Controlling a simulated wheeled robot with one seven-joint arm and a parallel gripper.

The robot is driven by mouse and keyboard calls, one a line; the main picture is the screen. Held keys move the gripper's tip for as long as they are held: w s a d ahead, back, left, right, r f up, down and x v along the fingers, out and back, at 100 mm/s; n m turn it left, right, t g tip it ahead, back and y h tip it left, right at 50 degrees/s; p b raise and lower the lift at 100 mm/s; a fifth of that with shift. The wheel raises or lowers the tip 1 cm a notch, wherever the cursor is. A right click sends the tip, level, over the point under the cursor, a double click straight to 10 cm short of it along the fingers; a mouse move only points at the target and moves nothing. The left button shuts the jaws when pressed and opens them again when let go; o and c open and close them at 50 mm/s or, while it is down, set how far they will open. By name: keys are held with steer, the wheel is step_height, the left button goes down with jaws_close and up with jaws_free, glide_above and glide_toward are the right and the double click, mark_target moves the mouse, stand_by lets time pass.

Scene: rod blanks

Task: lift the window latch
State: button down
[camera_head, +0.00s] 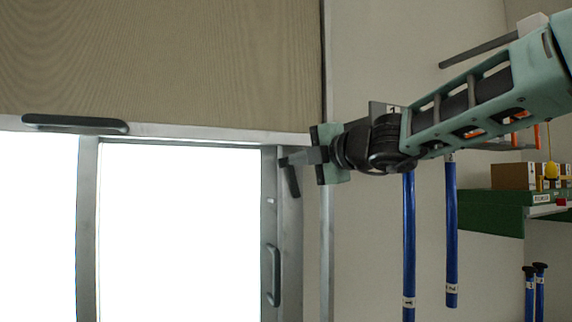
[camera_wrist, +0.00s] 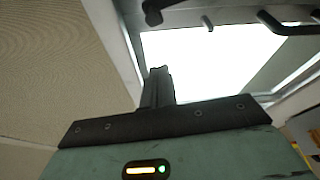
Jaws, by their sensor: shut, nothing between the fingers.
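The window (camera_head: 180,230) is bright white in a grey metal frame at the lower left of the head view. A short dark lever, which looks like the latch (camera_head: 292,182), hangs down and slightly tilted on the right frame post. In the wrist view the shut fingers (camera_wrist: 160,72) point toward the bright pane, and dark fittings show at the top edge; which one is the latch is unclear.
A grey pull handle (camera_head: 273,275) is on the right frame post below the lever. A dark handle (camera_head: 75,123) sits along the lower edge of the wood-grain panel (camera_head: 160,60). Blue rods (camera_head: 451,235) hang at the right, near a green shelf (camera_head: 490,212) with boxes.

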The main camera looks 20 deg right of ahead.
steer(key=shift+v, duration=1.05)
